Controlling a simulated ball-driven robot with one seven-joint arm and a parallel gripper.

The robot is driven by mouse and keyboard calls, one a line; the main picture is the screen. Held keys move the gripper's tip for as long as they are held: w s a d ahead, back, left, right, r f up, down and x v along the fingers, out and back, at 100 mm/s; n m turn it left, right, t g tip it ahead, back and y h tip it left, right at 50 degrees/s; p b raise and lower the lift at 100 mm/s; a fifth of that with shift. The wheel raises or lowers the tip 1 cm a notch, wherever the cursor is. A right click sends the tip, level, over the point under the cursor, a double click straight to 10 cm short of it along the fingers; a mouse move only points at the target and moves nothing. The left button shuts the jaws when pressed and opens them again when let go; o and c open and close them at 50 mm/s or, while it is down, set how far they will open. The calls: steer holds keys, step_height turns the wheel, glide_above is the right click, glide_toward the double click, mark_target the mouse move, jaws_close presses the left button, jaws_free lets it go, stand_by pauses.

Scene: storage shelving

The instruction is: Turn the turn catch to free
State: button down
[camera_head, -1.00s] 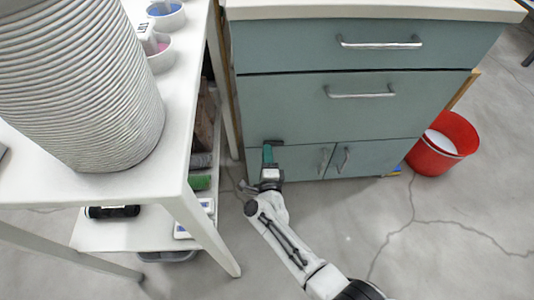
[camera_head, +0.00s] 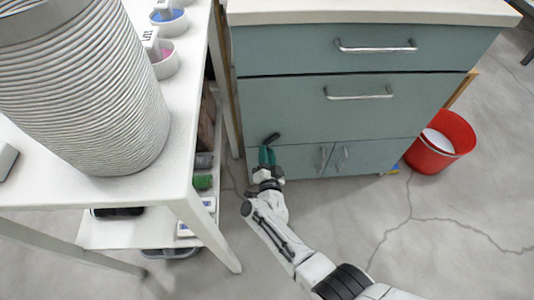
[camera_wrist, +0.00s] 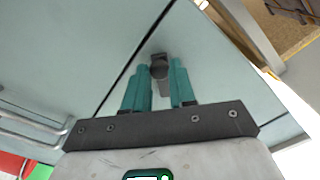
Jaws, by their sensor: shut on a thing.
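The turn catch (camera_head: 273,137) is a small dark grey bar on the teal-grey cabinet front, at the upper left of the lower doors. It sits slanted in the head view, its right end higher. In the wrist view the catch (camera_wrist: 158,58) lies between my two teal fingers, with a grey bar reaching down between them. My gripper (camera_head: 267,151) is shut on the catch, and its fingers also show in the wrist view (camera_wrist: 159,72). The fingers hide part of the catch in the head view.
The lower cabinet doors (camera_head: 300,160) have two upright handles, with drawers above. A white table (camera_head: 170,185) with a ribbed cylinder (camera_head: 90,90) stands close on the left. A red bucket (camera_head: 445,145) stands right of the cabinet. The floor in front is clear.

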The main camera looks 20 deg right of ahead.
steer(key=shift+a+f+n+p, duration=0.1)
steer(key=shift+n+p, duration=0.3)
steer(key=shift+n, duration=3.8)
steer(key=c, duration=0.9)
jaws_free()
steer(key=shift+c, duration=0.2)
steer(key=p+v, duration=0.5)
steer(key=v, duration=0.5)
steer(key=shift+s, duration=0.4)
